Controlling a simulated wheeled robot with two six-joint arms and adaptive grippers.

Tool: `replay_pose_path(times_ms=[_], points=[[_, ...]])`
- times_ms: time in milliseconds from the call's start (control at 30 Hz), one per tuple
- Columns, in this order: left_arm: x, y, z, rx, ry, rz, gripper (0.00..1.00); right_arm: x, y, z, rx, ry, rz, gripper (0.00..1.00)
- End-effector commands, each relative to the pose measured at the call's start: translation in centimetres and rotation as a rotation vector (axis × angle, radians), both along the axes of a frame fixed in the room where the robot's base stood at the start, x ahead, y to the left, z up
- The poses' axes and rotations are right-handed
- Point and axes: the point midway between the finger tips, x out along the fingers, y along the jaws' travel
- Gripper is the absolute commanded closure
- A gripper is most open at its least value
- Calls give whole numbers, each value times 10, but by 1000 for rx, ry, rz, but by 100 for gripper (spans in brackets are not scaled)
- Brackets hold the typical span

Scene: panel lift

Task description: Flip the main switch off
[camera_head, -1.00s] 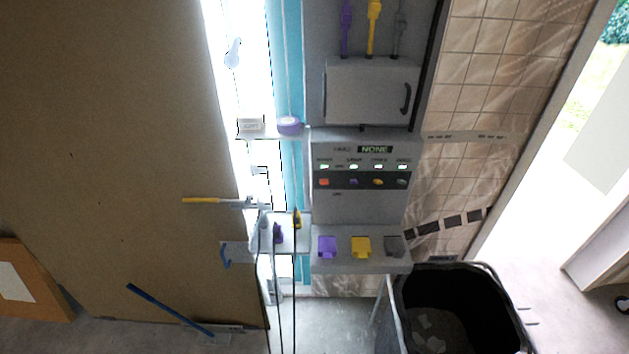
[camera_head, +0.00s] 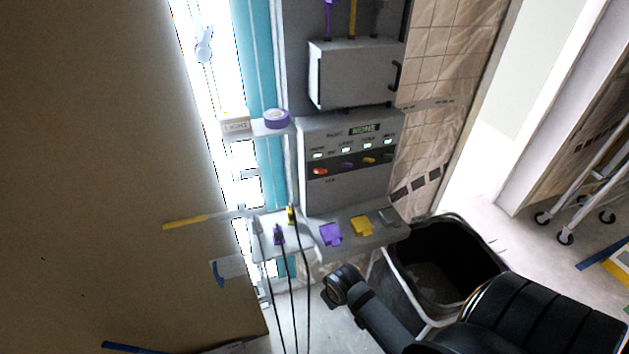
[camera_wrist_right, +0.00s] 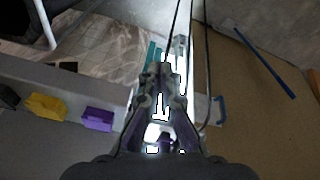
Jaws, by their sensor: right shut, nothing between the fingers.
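A grey control panel (camera_head: 345,160) stands in the middle of the head view. It has a small display reading NONE, a row of lit indicators and a row of coloured knobs (camera_head: 346,164). Above it is a grey cabinet (camera_head: 352,75) with its door shut and a dark handle at its right side. I cannot tell which part is the main switch. My right arm comes in from the lower right of the head view, below the panel. My right gripper (camera_wrist_right: 163,82) is shut and empty in the right wrist view. My left gripper is not in view.
Purple, yellow and grey blocks (camera_head: 361,226) sit on a shelf below the panel. Dark cables hang left of it. A black bin (camera_head: 455,232) stands below right. A brown board (camera_head: 90,150) fills the left. A wheeled rack (camera_head: 590,170) stands at the far right.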

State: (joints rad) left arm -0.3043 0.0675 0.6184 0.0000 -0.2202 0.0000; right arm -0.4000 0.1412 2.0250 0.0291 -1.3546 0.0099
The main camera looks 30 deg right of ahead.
Motion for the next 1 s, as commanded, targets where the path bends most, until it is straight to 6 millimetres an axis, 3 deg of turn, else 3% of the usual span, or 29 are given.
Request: replay_pose_path(times_ms=[33,100,267,400,533,700,800,1000], points=[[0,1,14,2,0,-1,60,19,-2,46,-4,-24,3,100],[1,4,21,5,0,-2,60,47,-7,88,-11,-33,0,100],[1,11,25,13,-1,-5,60,108,-30,141,-23,-23,-37,100],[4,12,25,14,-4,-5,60,164,-60,188,-19,-13,-96,100],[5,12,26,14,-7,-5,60,207,-91,241,6,-6,-168,100],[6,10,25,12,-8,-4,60,239,-123,305,57,-3,-247,100],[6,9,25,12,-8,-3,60,247,-133,329,82,-2,-274,100],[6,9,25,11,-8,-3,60,250,-140,345,101,1,-292,100]])
